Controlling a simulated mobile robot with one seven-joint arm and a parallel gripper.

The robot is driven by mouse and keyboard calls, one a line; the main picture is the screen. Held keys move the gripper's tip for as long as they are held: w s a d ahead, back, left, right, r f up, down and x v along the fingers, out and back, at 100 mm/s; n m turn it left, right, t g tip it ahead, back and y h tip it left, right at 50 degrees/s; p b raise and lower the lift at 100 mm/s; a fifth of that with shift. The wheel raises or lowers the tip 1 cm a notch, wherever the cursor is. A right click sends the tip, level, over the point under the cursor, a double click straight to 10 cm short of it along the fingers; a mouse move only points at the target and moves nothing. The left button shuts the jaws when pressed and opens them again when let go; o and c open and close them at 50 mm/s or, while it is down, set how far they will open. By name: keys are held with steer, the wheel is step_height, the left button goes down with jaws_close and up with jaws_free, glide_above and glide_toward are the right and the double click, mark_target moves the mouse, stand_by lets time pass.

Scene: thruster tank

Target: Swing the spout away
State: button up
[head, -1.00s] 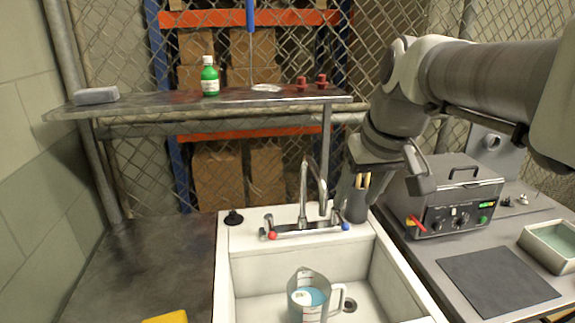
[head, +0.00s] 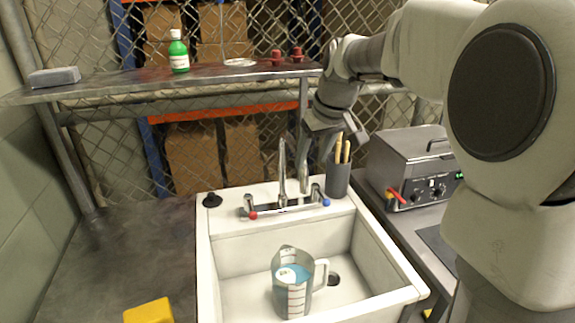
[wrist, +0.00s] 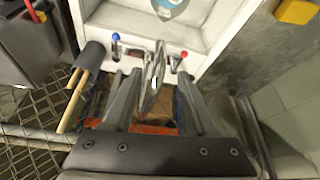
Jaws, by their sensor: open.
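The chrome spout (head: 282,172) rises from the tap base at the back of the white sink (head: 225,240). Its tap levers have a red tip (head: 253,215) and a blue tip (head: 326,202). My gripper (head: 309,168) is behind and right of the spout's upright in the head view, pointing down. In the wrist view my open gripper (wrist: 158,76) has one finger on each side of the spout (wrist: 152,86), with gaps showing. Whether either finger touches it I cannot tell.
A measuring jug (head: 291,283) of blue liquid stands in the sink. A dark cup with wooden sticks (head: 337,178) stands close right of my gripper. A grey device (head: 410,165) is further right. A metal shelf (head: 120,84) crosses behind.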

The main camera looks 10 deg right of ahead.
mark_target(306, 173)
steer(key=x, duration=0.8)
steer(key=shift+w+f, duration=0.1)
steer(key=shift+f, duration=0.05)
jaws_close()
stand_by(1.1)
